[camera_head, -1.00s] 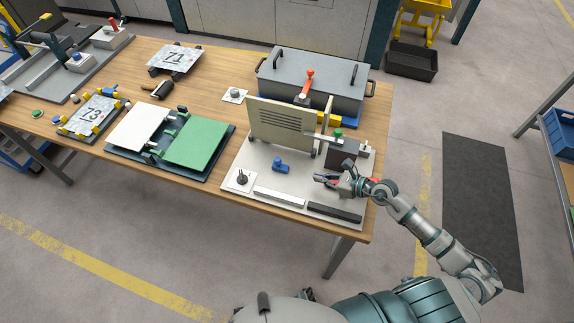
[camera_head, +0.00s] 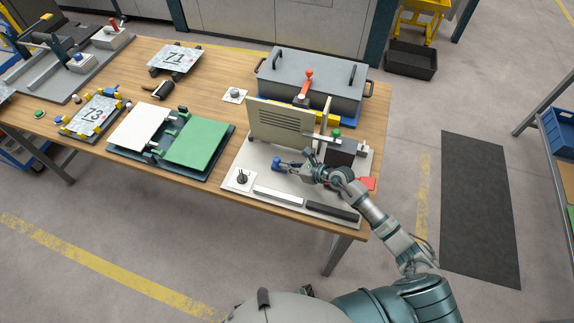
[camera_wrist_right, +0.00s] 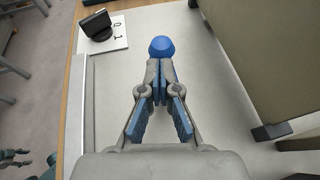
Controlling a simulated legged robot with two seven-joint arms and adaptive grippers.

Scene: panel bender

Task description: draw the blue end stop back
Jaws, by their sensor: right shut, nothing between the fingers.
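The blue end stop (camera_head: 276,163) stands on the pale base plate (camera_head: 262,161) in front of the beige slotted panel. My right gripper (camera_head: 291,166) comes in from the right, low over the plate, and partly hides the stop. In the right wrist view its fingers (camera_wrist_right: 160,77) are shut with nothing between them. The rounded blue top of the stop (camera_wrist_right: 161,46) shows just beyond the fingertips. I cannot tell whether they touch it.
The beige panel (camera_head: 279,124) rises behind the stop. A black rotary switch (camera_head: 241,179) is to the left. A white bar (camera_head: 278,195) and a dark bar (camera_head: 331,211) lie along the front edge. A dark block (camera_head: 341,147) is at the right.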

